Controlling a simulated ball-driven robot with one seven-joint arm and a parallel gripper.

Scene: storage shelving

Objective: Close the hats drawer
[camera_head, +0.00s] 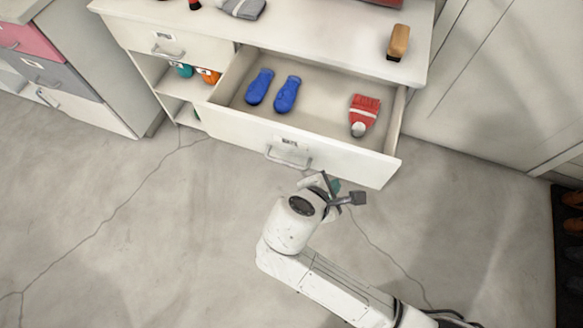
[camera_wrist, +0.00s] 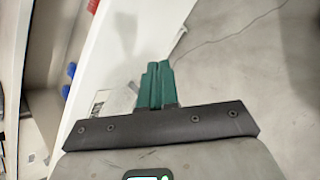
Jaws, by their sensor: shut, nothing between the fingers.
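The open drawer stands well out from the white cabinet; its front panel (camera_head: 235,126) has a metal handle (camera_head: 288,158) and a small label. Inside lie a pair of blue mittens (camera_head: 272,91) and a red hat (camera_head: 364,113) with a white band and pompom. My gripper (camera_head: 335,186) is in front of the drawer, just below and right of the handle. In the wrist view its green fingers (camera_wrist: 157,84) are together and empty, beside the white drawer front (camera_wrist: 135,45). Whether the gripper touches the drawer front cannot be told.
A wooden brush (camera_head: 398,42) and a grey item (camera_head: 243,8) rest on the cabinet top. A second drawer (camera_head: 175,42) at left is shut, above an open shelf with teal and orange items. Another cabinet (camera_head: 85,115) stands left. The floor (camera_head: 120,230) in front is clear. Dark shelving is at right.

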